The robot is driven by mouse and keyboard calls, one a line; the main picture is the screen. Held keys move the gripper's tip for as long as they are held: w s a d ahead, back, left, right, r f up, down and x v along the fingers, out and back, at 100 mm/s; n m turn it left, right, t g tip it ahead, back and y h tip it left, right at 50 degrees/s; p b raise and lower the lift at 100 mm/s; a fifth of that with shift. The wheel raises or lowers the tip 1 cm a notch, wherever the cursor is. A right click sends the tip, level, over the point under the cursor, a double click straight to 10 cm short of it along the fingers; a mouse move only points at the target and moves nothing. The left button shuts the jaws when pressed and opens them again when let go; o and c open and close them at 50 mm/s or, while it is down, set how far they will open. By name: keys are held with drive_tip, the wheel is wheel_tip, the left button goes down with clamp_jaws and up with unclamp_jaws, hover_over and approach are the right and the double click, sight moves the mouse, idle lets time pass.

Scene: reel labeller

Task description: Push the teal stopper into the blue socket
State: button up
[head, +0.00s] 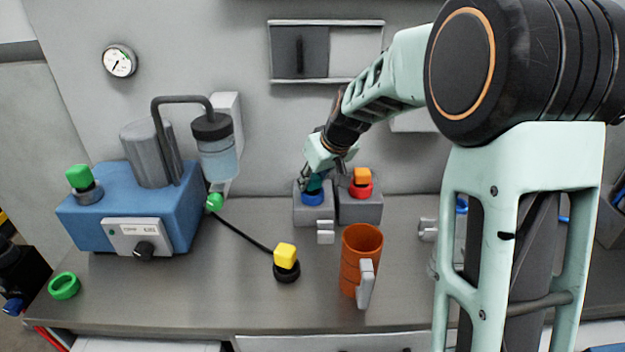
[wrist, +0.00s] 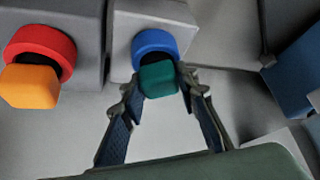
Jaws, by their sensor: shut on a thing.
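The teal stopper (wrist: 158,79) is between the fingertips of my gripper (wrist: 157,88), which is shut on it. In the wrist view the stopper sits at the lower edge of the blue socket (wrist: 155,42), overlapping its dark opening. How deep it is in the socket I cannot tell. The blue socket is a ring on a grey block; in the head view the ring (head: 313,198) shows just below my gripper (head: 314,182) and the stopper (head: 316,184), which is partly hidden by the fingers.
Right of it in the head view, a red socket (head: 361,189) holds an orange stopper (head: 362,176). An orange mug (head: 360,258) stands in front. A yellow-topped black piece (head: 286,262) and a blue machine (head: 130,210) are to the left.

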drive_tip(key=o, duration=1.2)
drive_tip(key=shift+s+f, duration=0.1)
drive_tip(key=shift+f, duration=0.35)
drive_tip(key=shift+o, duration=0.2)
drive_tip(key=shift+s+d+r, duration=0.15)
drive_tip(key=shift+r, duration=0.45)
drive_tip(key=v, duration=1.1)
drive_tip(key=shift+r, duration=0.2)
